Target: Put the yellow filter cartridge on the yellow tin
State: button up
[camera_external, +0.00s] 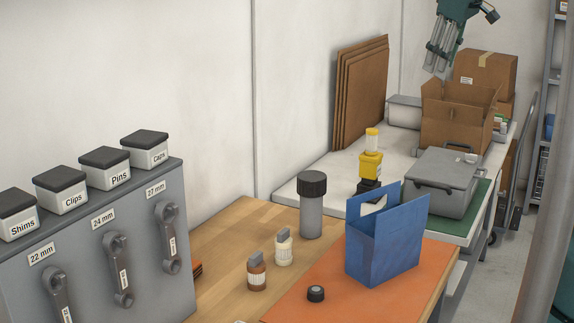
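The yellow filter cartridge (372,139), with yellow ends and a pale middle, stands upright at the centre right of the external view. It appears to rest on top of the yellow tin (370,165), a squat yellow body with a pale label. The tin sits on a black item (368,185), partly hidden behind the blue holder. My gripper (436,68) is high at the upper right, above the open carton and well clear of the cartridge. Its grey fingers point down, look apart and hold nothing visible.
A blue holder (386,248) stands in front of the tin. A grey case (445,180) and open carton (458,118) lie to its right. A dark-capped grey cylinder (312,205) and two small bottles stand left. Brown boards (361,90) lean behind.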

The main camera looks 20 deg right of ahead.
jog(key=s+f+m+t, duration=0.1)
jog(key=s+f+m, duration=0.2)
jog(key=s, duration=0.6)
jog(key=s+f+m+t, duration=0.1)
jog(key=s+f+m, duration=0.2)
jog(key=s, duration=0.7)
jog(key=shift+d+f+t, duration=0.15)
jog(key=shift+d+t, duration=0.05)
jog(key=shift+t, duration=0.1)
